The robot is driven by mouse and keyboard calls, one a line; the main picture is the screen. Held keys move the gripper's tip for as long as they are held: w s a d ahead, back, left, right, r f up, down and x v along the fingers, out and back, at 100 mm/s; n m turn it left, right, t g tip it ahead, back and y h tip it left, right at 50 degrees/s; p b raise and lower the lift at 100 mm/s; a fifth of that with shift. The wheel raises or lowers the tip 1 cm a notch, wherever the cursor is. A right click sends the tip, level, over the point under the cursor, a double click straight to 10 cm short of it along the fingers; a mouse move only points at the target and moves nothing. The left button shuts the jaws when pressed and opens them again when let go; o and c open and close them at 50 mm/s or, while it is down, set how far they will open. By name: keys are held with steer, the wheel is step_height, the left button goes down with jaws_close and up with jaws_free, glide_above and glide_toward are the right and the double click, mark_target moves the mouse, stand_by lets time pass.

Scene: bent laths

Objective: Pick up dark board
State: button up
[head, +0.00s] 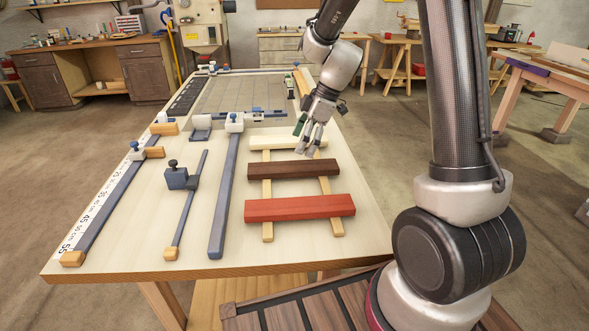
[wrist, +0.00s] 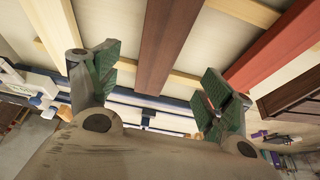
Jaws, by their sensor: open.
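The dark brown board (head: 307,168) lies on the table across two pale wooden strips, between a cream board (head: 280,142) and a red board (head: 299,208). My gripper (head: 311,150) is above the boards, near the cream one and the far side of the dark one in the head view. In the wrist view the dark board (wrist: 166,45) runs down between the two green-padded fingers of my gripper (wrist: 158,85). The fingers are open and apart, with nothing held. The red board (wrist: 280,52) shows to the right of them.
The pale strips (head: 267,190) stick out past the red board. Blue-grey clamps and bars (head: 226,190) lie left of the boards. A grid plate (head: 245,93) and a rail are at the back of the table (head: 130,262). The front right of the tabletop is clear.

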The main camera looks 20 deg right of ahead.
mark_target(293, 166)
steer(key=x, duration=0.8)
steer(key=shift+w+d+f, duration=0.1)
steer(key=shift+d, duration=0.25)
steer(key=c, duration=1.2)
